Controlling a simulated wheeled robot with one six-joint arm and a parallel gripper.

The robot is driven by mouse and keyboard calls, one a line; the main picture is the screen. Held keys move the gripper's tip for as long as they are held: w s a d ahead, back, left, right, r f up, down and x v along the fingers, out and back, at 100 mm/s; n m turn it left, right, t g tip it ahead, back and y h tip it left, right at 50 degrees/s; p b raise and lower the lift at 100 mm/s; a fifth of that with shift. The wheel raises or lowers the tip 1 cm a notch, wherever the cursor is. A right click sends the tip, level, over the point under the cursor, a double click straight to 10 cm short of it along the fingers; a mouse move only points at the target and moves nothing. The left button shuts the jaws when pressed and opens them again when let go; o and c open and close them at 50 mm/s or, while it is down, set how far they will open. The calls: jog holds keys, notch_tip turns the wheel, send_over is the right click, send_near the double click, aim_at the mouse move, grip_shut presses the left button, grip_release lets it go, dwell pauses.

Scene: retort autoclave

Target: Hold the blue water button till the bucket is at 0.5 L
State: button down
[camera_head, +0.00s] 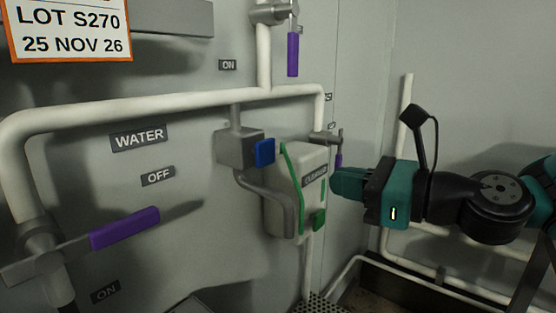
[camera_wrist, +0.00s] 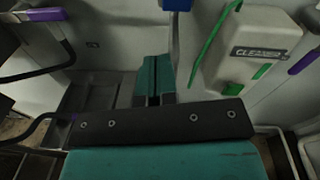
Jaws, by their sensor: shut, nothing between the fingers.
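The blue water button (camera_head: 265,152) sits on the right face of a grey box (camera_head: 238,148) on the wall pipe. In the wrist view a blue part (camera_wrist: 177,5) shows at the top edge, beyond my fingertips. My gripper (camera_head: 338,183) is shut and empty, to the right of the button and apart from it. In the wrist view its closed fingers (camera_wrist: 153,78) point up toward the blue part. From the head camera it is beside the cleanser dispenser. I cannot make out the bucket or any water level in either view.
Purple valve handles (camera_head: 125,228) (camera_head: 292,54) and white pipes (camera_head: 150,105) line the wall. A "WATER" label (camera_head: 138,137) is at the left.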

aim_at(267, 153)
jog(key=m, duration=0.1)
jog(key=w+d+m+t, duration=0.1)
jog(key=shift+w+d+r+m, duration=0.1)
jog(key=shift+w+r+m, duration=0.1)
jog(key=shift+r+m, duration=0.2)
jog(key=p+x, duration=0.2)
jog(key=x, duration=0.2)
jog(key=p+x, duration=0.2)
jog(key=x, duration=0.2)
jog(key=p+x, duration=0.2)
jog(key=x, duration=0.2)
jog(key=shift+w+r, duration=0.25)
jog(key=shift+x, duration=0.9)
jog(key=shift+s+f, duration=0.1)
jog(key=shift+f, duration=0.1)
